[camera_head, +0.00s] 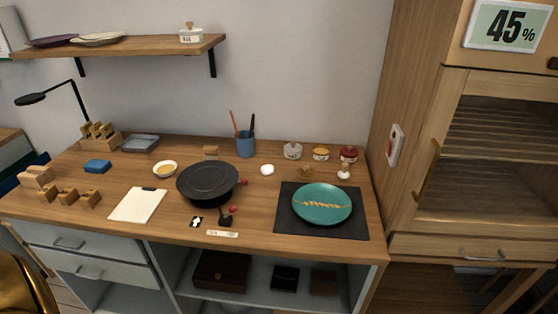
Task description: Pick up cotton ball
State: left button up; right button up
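A small white round thing (267,170), which looks like the cotton ball, rests on the wooden table toward the back, right of the black round pan-like piece. A second small white piece (344,174) with a brownish top sits farther right; it is too small to tell what it is. A teal plate (322,219) with a gold seam across it lies on a dark mat (357,226) at the right front.
A black round pan-like piece (207,183) fills the table's middle. A blue cup (245,146) with upright tools stands behind. Small lidded jars (292,151) line the back right. A white clipboard (138,205) and wooden blocks (68,196) are left. A wall shelf (140,45) hangs above.

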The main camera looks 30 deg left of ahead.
aim_at(267, 170)
jog(key=i+u, duration=0.3)
jog(key=i+l+u, duration=0.2)
jog(key=i+u, duration=0.15)
jog(key=i+l+u, duration=0.3)
jog(key=i+j, duration=0.05)
jog(key=i, duration=0.1)
